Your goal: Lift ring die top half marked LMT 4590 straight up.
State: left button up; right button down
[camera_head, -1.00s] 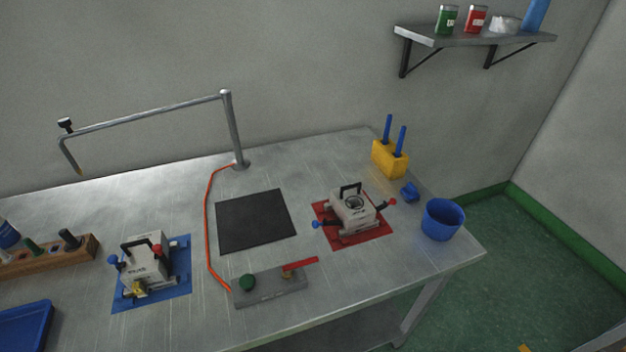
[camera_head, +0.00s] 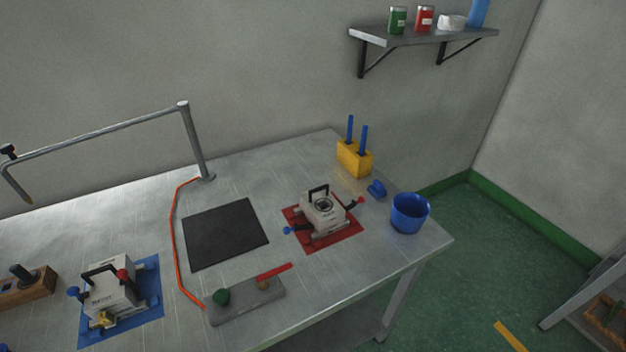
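Two die blocks with black top handles stand on the metal table. One die (camera_head: 323,213) sits on a red mat (camera_head: 345,240), with a round dark opening on top and red and blue knobs at its sides. The other die (camera_head: 109,293) sits on a blue mat (camera_head: 149,310), with red and blue knobs and a yellow part at its front. The lettering on both is too small to read, so I cannot tell which is marked LMT 4590. Neither gripper is in view.
A black pad (camera_head: 226,234) lies between the dies. A grey plate with a green knob and red lever (camera_head: 246,299) is in front. A bent pipe stand (camera_head: 196,140) with an orange cable, a yellow block (camera_head: 354,158) and a blue cup (camera_head: 410,213) stand around.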

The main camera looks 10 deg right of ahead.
aim_at(310, 201)
jog(key=l+u, duration=1.05)
